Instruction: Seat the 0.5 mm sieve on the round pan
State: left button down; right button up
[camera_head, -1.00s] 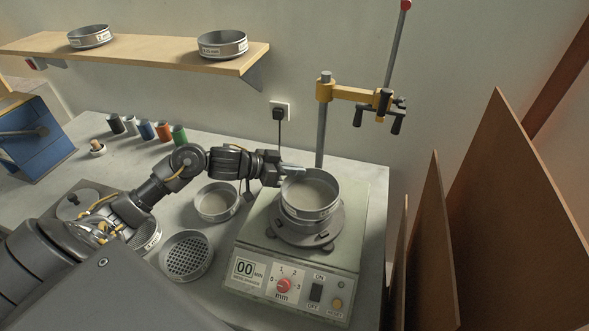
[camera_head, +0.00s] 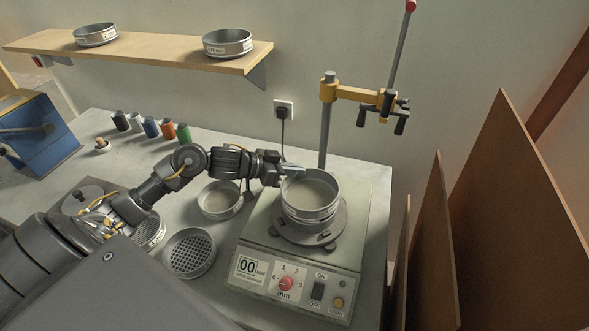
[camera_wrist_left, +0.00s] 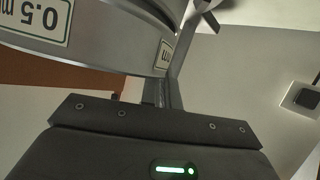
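The 0.5 mm sieve (camera_head: 312,204) is a round metal ring above the shaker, in the middle right of the head view. Its label reads 0.5 mm, upside down, in the left wrist view (camera_wrist_left: 48,18). My left gripper (camera_head: 291,170) is at the sieve's left back rim and looks shut on its wall; its fingers show beneath the sieve wall in the wrist view (camera_wrist_left: 163,92). The round pan sits directly below and is mostly hidden by the sieve; I cannot tell whether the two touch. My right gripper is out of view.
The shaker (camera_head: 262,262) has a dial and buttons at its front. A clamp stand (camera_head: 324,125) rises behind it. Another round pan (camera_head: 220,212) and a perforated sieve (camera_head: 188,270) lie to the left. Brown boards (camera_head: 435,240) stand at the right. Several spools (camera_head: 166,131) stand behind.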

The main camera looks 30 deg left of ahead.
pick_arm(q)
jog(key=shift+f, duration=0.55)
jog(key=c, duration=2.1)
grip_release()
jog(key=o, duration=0.5)
jog(key=shift+o, duration=0.2)
jog(key=shift+s, duration=0.1)
jog(key=b+v, duration=0.2)
jog(key=v, duration=0.8)
jog(key=shift+s+a+r, duration=0.15)
jog(key=shift+s+a, duration=0.05)
